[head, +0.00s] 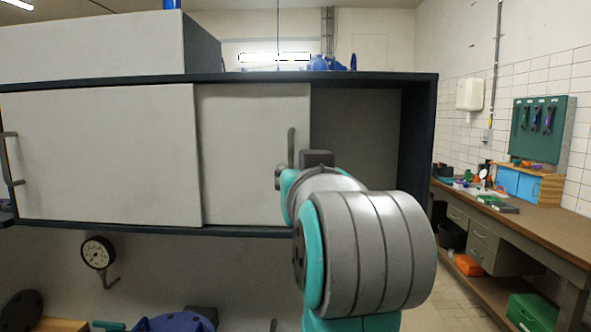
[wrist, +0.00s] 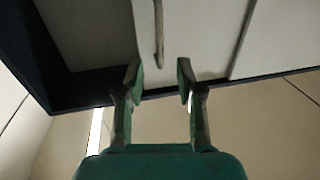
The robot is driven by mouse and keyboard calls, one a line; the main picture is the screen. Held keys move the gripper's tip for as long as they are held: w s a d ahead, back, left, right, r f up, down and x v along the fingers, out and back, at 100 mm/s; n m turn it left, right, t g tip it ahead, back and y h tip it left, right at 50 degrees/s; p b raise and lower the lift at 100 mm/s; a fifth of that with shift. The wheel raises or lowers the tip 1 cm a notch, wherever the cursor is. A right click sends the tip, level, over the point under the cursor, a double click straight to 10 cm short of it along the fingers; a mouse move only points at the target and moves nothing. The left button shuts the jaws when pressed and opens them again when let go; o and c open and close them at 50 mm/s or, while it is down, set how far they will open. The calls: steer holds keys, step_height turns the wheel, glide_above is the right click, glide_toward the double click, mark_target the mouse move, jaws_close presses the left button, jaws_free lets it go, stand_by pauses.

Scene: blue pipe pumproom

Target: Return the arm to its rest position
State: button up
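My gripper (wrist: 160,76) is open, its two fingers apart with nothing between the pads that I can make out. In the wrist view the bar handle (wrist: 158,38) of a sliding door shows just beyond the gap between the fingertips; I cannot tell how far off it is. In the head view my arm (head: 370,250) reaches up at the right of centre toward the cabinet. Its wrist is close to the handle (head: 291,147) of the right sliding door (head: 245,145). My fingers are mostly hidden there behind the arm.
The wall cabinet (head: 420,76) is open at its right end, and its left door (head: 100,150) covers the left part. A gauge (head: 98,253) and blue pipework (head: 178,322) sit below. A workbench (head: 545,218) stands right, with floor (head: 455,312) between.

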steer(key=shift+s+d, duration=0.15)
steer(key=shift+s, duration=0.6)
